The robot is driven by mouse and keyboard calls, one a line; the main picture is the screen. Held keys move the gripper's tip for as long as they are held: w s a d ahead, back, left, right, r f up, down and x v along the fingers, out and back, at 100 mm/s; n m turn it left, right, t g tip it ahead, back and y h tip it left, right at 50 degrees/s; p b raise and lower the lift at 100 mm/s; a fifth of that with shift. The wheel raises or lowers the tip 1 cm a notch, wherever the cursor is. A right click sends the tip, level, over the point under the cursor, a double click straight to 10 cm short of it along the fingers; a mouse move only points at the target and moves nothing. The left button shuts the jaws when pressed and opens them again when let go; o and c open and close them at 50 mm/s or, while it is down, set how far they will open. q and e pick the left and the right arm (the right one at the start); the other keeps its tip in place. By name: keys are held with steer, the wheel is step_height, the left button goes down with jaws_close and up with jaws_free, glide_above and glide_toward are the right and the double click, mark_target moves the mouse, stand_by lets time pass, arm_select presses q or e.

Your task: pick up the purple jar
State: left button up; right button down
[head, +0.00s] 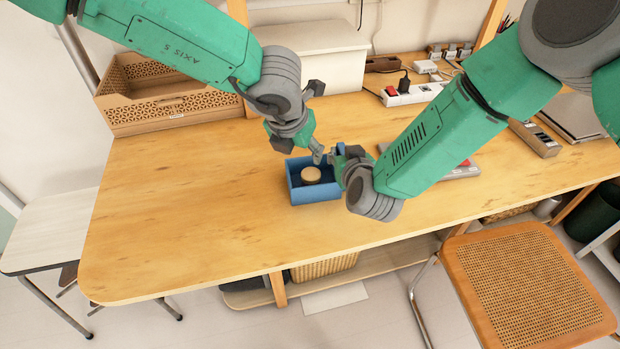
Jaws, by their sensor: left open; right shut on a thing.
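A jar with a round tan lid (311,174) stands inside a small blue bin (318,195) on the wooden table. I see mostly its lid, so I cannot tell whether its body is purple. No other purple jar shows. My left gripper (302,147) is open and empty, just above the back of the bin and apart from the lid. My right gripper (338,158) is at the bin's right side, shut on what looks like its right wall. Its fingertips are partly hidden by its own wrist.
A cardboard-coloured perforated box (150,122) stands at the back left of the table (180,215). A power strip (412,95) and small items lie at the back right. A cane chair (525,285) stands in front at the right. The table's left part is clear.

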mark_target(310, 173)
arm_select(q)
steer(key=x, duration=1.2)
steer(key=shift+s+d, duration=0.15)
steer(key=shift+s, duration=0.1)
steer(key=c, duration=1)
